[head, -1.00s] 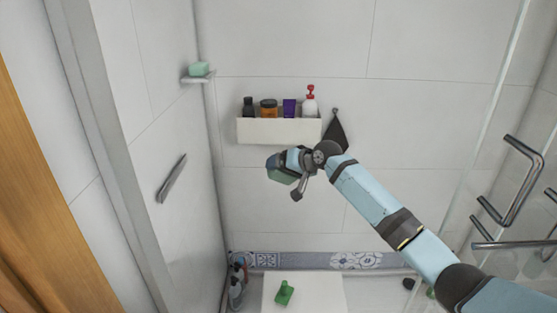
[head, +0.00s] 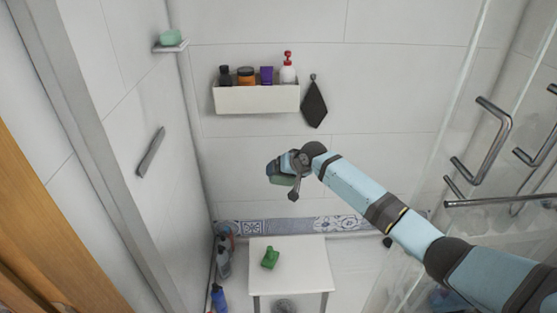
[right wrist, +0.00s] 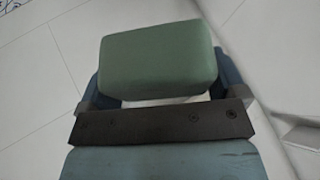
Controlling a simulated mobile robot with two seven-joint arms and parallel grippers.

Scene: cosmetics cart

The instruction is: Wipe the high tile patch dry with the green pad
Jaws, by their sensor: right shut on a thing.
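My right gripper (head: 280,167) is shut on the green pad (head: 283,180), held in the air in front of the white tiled back wall (head: 250,150). The right wrist view shows the pad (right wrist: 158,58) as a pale green block between the two blue fingers. Whether the pad touches the wall cannot be told. No wet patch can be made out on the tiles. My left gripper is not in view.
A white wall shelf (head: 256,99) holds several bottles and jars. A dark cloth (head: 314,103) hangs beside it. A white stool (head: 290,278) bears a green object (head: 270,257). A soap ledge (head: 171,47) and grab bar (head: 151,152) are left; glass doors with handles (head: 484,140) are right.

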